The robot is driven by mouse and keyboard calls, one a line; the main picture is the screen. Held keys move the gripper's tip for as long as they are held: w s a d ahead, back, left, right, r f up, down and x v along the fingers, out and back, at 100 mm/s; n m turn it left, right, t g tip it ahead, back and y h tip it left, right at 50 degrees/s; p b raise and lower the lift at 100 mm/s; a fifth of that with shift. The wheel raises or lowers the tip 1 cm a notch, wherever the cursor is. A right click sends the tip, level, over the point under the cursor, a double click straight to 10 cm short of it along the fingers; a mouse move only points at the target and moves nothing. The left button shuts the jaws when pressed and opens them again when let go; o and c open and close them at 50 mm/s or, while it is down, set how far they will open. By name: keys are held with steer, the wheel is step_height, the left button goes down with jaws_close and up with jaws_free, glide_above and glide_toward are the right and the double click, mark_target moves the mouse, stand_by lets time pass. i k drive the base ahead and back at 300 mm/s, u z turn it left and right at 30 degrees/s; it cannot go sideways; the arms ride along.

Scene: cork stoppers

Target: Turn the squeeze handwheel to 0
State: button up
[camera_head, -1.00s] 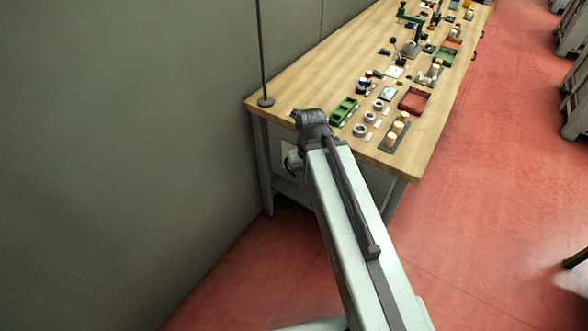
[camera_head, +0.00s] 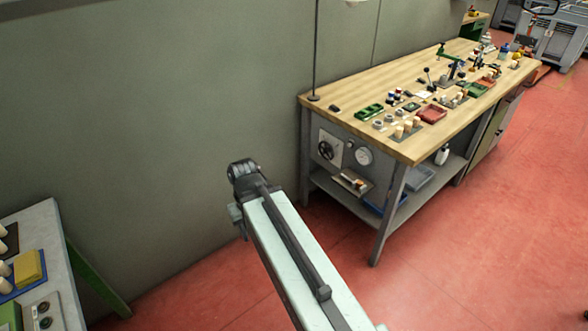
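A dark round handwheel (camera_head: 326,150) sits on a pale plate on the near end panel of the wooden workbench. It is small in this view and I cannot read its setting. A white round gauge (camera_head: 364,156) is on the same panel, to the right of the handwheel. My arm reaches up from the lower middle, and its far end is left of the handwheel in the picture, apart from it. My gripper (camera_head: 238,216) shows only as a small dark part below the arm's end joint. Its fingers are mostly hidden.
The workbench top (camera_head: 400,140) holds several corks, a green tray (camera_head: 369,111) and a red tray (camera_head: 431,114). A low shelf with a small tray (camera_head: 353,182) is under the panel. Another table (camera_head: 42,225) stands at lower left. Red floor is open on the right.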

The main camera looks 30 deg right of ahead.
mark_target(327, 150)
steer(key=i, duration=1.3)
steer(key=u, duration=0.45)
